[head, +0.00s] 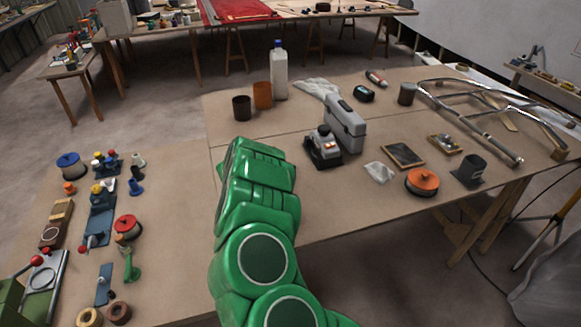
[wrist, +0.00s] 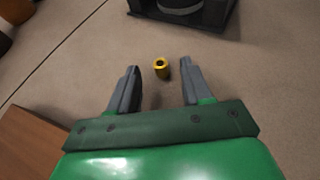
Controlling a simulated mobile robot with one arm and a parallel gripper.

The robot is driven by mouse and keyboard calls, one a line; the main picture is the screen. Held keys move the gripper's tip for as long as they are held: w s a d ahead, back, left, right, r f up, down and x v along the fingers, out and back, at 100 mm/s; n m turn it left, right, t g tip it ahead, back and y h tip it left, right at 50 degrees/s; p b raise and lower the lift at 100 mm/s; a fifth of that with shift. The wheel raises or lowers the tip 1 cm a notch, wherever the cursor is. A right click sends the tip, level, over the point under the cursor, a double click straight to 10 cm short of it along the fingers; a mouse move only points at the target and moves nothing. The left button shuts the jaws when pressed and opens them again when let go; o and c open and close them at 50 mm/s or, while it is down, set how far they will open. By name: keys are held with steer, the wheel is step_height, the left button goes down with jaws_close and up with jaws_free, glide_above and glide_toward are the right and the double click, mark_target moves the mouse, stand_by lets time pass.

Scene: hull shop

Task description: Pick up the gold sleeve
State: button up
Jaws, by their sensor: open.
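The gold sleeve (wrist: 161,68) shows in the wrist view as a small yellow ring-shaped piece with a dark hole, on the brown tabletop. My gripper (wrist: 161,80) is open, with its two grey fingers spread to either side of the line to the sleeve. The sleeve lies just beyond the fingertips, roughly centred between them, and nothing is held. In the head view the sleeve cannot be seen, and my green arm covers part of the table.
A dark-based device (head: 323,148) and a grey case (head: 344,124) stand close to my arm. An orange-topped reel (head: 422,182) sits near the front edge.

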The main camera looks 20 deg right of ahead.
steer(key=shift+x, duration=1.15)
jaws_close()
